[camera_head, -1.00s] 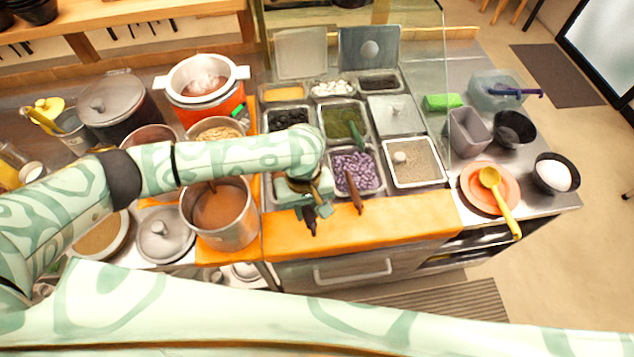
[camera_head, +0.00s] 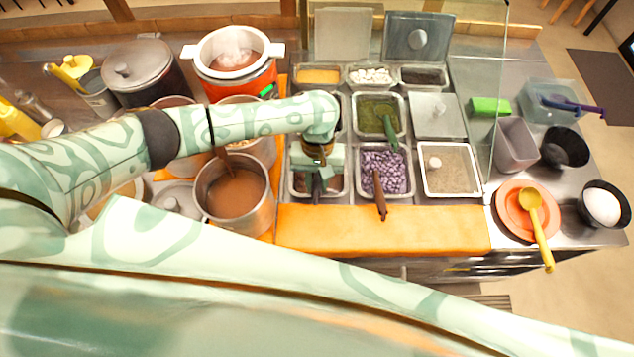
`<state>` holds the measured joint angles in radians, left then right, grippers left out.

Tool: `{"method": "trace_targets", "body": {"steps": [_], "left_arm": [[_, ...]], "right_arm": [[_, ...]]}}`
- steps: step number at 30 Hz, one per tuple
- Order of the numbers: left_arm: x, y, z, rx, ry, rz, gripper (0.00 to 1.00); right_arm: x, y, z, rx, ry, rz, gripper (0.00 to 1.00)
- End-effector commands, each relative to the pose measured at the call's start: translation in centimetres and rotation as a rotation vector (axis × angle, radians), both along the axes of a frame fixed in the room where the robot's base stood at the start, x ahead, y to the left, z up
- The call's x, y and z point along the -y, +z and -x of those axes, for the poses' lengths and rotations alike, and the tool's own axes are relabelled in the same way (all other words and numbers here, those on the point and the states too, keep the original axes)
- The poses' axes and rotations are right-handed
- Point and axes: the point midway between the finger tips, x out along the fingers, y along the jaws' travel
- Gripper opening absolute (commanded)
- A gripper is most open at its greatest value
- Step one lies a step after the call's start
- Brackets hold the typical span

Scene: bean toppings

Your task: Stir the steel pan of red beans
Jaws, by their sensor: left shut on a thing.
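A steel pan of dark red beans (camera_head: 336,185) sits in the front row of the counter wells, at the left. My left gripper (camera_head: 317,173) comes down over it, pointing downward, and covers much of it. The gripper is shut on a dark utensil handle (camera_head: 316,191), which shows only in part below the fingers. The utensil's lower end and its contact with the beans are hidden. My right gripper is not in view.
A pan of purple beans (camera_head: 385,172) with a brown-handled utensil (camera_head: 379,193) is just right. A large pot of brown liquid (camera_head: 235,193) stands close on the left. An orange board (camera_head: 375,228) runs along the front. A glass screen (camera_head: 497,80) stands at the right.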

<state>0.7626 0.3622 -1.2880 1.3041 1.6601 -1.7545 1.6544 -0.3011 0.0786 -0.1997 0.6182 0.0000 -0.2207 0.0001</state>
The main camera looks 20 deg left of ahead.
Motion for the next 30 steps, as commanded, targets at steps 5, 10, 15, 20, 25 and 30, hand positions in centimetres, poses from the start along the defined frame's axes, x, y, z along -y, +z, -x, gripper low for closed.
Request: {"method": "trace_targets", "body": {"steps": [5, 10, 15, 20, 25, 30], "left_arm": [[-0.1, -2.5, -0.2, -0.02, 0.0, 0.004, 0.0], [-0.1, -4.2, -0.3, -0.038, 0.0, 0.008, 0.0], [0.0, -5.4, 0.3, 0.036, -0.003, -0.008, 0.0], [0.1, -5.9, 0.7, 0.084, -0.001, -0.02, 0.0], [0.2, -6.1, 1.1, 0.145, 0.001, -0.037, 0.0], [0.3, -6.4, 1.2, 0.16, 0.0, -0.039, 0.0]], "right_arm": [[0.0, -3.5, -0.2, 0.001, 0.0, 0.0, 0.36], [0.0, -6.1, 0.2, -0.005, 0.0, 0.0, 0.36], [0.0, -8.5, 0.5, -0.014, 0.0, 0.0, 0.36], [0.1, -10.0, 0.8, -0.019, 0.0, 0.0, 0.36], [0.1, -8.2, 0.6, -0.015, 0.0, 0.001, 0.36], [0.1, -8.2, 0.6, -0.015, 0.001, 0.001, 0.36]]}}
